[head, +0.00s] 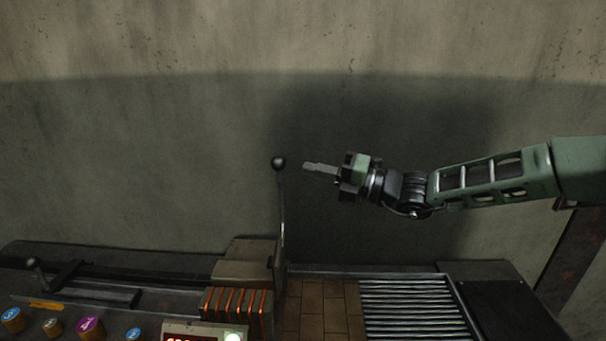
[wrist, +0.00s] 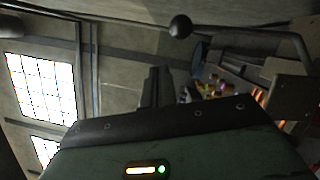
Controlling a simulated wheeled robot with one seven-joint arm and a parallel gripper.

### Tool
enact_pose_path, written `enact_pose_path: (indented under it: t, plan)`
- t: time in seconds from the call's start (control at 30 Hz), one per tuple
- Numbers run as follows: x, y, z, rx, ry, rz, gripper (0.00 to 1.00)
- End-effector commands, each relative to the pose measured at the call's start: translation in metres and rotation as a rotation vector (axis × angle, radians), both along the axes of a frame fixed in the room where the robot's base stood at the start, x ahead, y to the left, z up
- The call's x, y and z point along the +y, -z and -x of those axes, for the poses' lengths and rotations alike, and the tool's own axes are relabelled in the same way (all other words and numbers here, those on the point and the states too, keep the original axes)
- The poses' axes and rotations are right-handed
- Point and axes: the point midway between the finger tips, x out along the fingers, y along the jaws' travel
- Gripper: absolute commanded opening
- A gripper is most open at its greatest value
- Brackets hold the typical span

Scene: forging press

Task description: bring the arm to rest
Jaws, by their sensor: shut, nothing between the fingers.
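My gripper (head: 312,167) is shut and empty, held out to the left in the air in front of the wall. In the head view its fingertips are just right of the black ball knob of an upright lever (head: 279,163), with a visible gap between them. In the wrist view the shut fingers (wrist: 156,87) point away over the dark gripper body, and the lever's knob (wrist: 181,27) shows above and to the right of them. My green arm comes in from the right edge of the head view.
The lever rises from a metal housing (head: 246,261) beside glowing orange slots (head: 236,302). A roller bed (head: 415,305) lies below my arm. Several coloured knobs, a purple one (head: 90,329) among them, and a smaller lever (head: 33,263) are at lower left. The air above the rollers is free.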

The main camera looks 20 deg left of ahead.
Motion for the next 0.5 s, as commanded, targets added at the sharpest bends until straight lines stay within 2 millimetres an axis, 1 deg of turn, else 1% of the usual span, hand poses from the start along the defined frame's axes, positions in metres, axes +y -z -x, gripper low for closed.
enact_pose_path:
  t: [0.03, 0.1, 0.2, 0.3, 0.4, 0.5]
  plan:
    - [-0.011, 0.004, 0.000, -0.002, 0.002, 0.000, 0.00]
    - [-0.023, 0.003, 0.000, -0.003, 0.003, 0.001, 0.00]
    - [-0.041, 0.002, 0.001, -0.002, 0.002, 0.000, 0.00]
    - [-0.055, 0.000, 0.002, -0.002, 0.002, 0.001, 0.00]
    - [-0.064, -0.002, 0.003, -0.001, 0.001, 0.001, 0.00]
    - [-0.069, -0.003, 0.003, 0.000, 0.001, 0.001, 0.00]
